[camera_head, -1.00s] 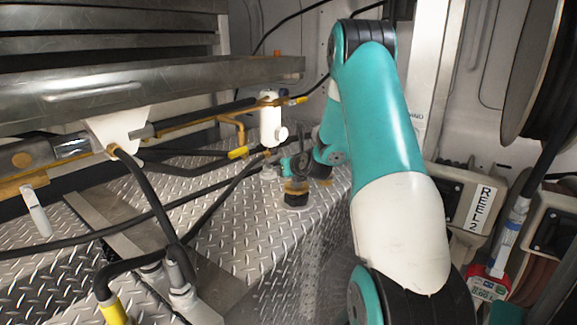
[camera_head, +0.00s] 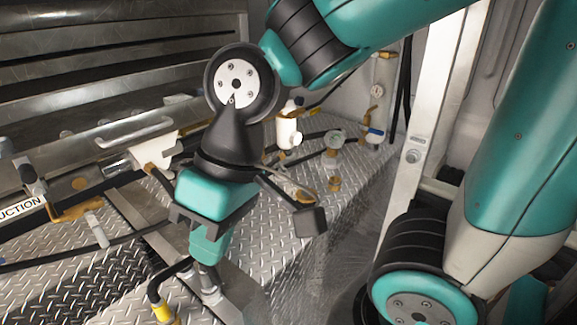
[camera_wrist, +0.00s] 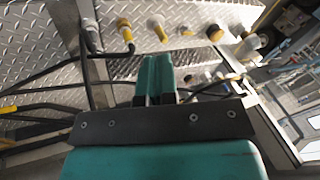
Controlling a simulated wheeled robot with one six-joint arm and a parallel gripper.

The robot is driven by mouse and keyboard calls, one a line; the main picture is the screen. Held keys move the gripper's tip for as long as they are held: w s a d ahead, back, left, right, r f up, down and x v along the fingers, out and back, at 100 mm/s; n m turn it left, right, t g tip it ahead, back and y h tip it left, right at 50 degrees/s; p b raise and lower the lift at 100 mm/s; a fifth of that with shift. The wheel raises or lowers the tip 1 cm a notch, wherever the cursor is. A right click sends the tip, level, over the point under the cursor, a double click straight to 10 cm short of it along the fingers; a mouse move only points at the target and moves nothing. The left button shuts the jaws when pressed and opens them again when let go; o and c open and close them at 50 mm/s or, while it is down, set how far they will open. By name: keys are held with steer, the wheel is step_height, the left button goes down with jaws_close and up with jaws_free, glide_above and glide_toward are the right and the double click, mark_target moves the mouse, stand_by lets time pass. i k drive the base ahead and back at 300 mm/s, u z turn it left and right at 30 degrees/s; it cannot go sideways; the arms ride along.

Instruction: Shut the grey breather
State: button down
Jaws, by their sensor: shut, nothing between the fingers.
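My gripper (camera_head: 210,248) points down over the diamond plate at the left of the head view. Its two teal fingers are together and empty, and they show in the wrist view (camera_wrist: 158,65). A pale grey round-topped fitting (camera_head: 334,139) stands on the plate's far part, right of my gripper and apart from it. It may be the grey breather; I cannot tell for sure, nor whether it is open or shut. A brass fitting (camera_head: 335,183) stands in front of it. A blue-handled brass valve (camera_head: 375,134) is to its right.
A white cylinder (camera_head: 288,130) stands behind my wrist. A yellow-ended black hose (camera_head: 161,309) is near my fingers in front. A metal post (camera_head: 425,115) rises at the right. In the wrist view, several yellow-tipped fittings (camera_wrist: 157,28) stand beyond the fingertips.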

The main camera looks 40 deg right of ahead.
mark_target(282, 169)
steer(key=k, duration=0.9)
steer(key=z, duration=2.85)
steer(key=i, duration=1.05)
steer(key=u, duration=3.05)
steer(key=i, duration=0.5)
steer(key=z, duration=0.1)
